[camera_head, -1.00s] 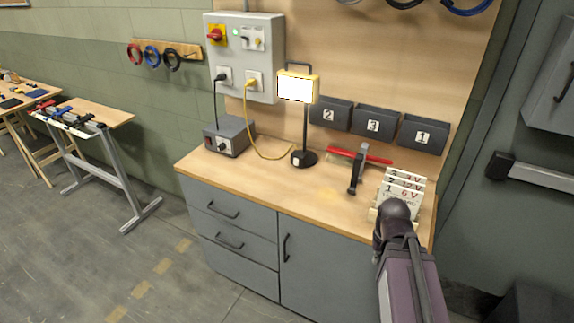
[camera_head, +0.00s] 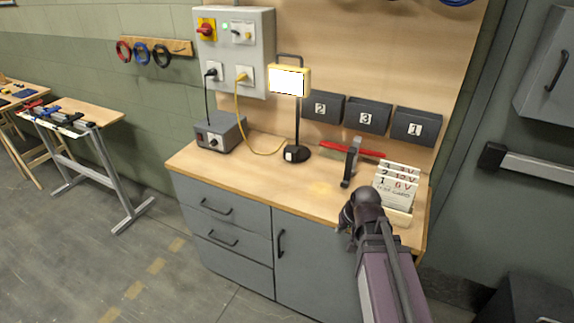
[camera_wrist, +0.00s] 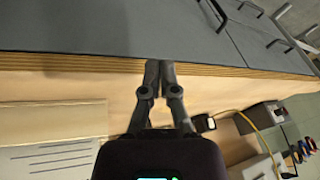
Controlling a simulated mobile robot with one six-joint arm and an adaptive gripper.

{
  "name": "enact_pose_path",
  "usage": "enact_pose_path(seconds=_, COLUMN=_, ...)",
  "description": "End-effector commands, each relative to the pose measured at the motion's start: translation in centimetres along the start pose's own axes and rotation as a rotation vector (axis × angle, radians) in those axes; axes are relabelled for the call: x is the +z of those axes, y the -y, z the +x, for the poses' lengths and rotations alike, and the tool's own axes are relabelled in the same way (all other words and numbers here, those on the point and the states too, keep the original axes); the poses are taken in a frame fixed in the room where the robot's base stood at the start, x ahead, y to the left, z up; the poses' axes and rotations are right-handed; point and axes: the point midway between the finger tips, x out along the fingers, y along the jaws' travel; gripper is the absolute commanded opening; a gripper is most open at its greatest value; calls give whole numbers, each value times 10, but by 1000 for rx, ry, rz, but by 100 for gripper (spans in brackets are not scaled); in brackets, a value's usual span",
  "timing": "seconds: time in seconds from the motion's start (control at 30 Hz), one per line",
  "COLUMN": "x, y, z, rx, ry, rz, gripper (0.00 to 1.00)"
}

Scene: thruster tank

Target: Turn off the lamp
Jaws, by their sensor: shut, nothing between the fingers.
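The lamp (camera_head: 289,82) has a bright, lit rectangular head in a yellow frame on a thin black post. Its round black base (camera_head: 297,153) stands on the workbench and has a small white patch on its front. My gripper (camera_head: 346,218) is in front of the bench's right part, to the right of and nearer than the lamp, apart from it. In the wrist view my gripper (camera_wrist: 160,66) has its two fingers together with nothing between them, over the bench's front edge. A yellow cable (camera_head: 238,115) runs from a wall socket down toward the lamp base.
A grey box (camera_head: 220,132) stands left of the lamp. A dark clamp-like tool (camera_head: 351,162), a red bar (camera_head: 358,153) and a card holder (camera_head: 397,215) with cards are on the right. Numbered bins hang behind. The bench front between the lamp and my gripper is clear.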

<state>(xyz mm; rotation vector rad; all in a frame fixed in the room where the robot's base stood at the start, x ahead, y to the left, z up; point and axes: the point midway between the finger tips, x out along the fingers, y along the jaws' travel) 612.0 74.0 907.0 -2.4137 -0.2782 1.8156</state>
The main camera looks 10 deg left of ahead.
Motion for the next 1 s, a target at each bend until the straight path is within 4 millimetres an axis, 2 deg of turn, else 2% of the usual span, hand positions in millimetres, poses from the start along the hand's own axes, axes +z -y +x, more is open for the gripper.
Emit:
enact_pose_path(seconds=0.03, x=-16, y=15, z=12, rx=-43, ry=-55, rz=-5, gripper=0)
enact_pose_path(seconds=0.2, x=-69, y=69, z=27, rx=-207, ry=-270, rz=13, gripper=0)
enact_pose_path(seconds=0.5, x=-149, y=151, z=27, rx=-471, ry=-624, rz=146, gripper=0)
enact_pose_path(seconds=0.73, x=-196, y=193, z=19, rx=-630, ry=-859, rz=334, gripper=0)
enact_pose_path(seconds=1.0, x=-231, y=216, z=19, rx=-738, ry=-1082, rz=633, gripper=0)
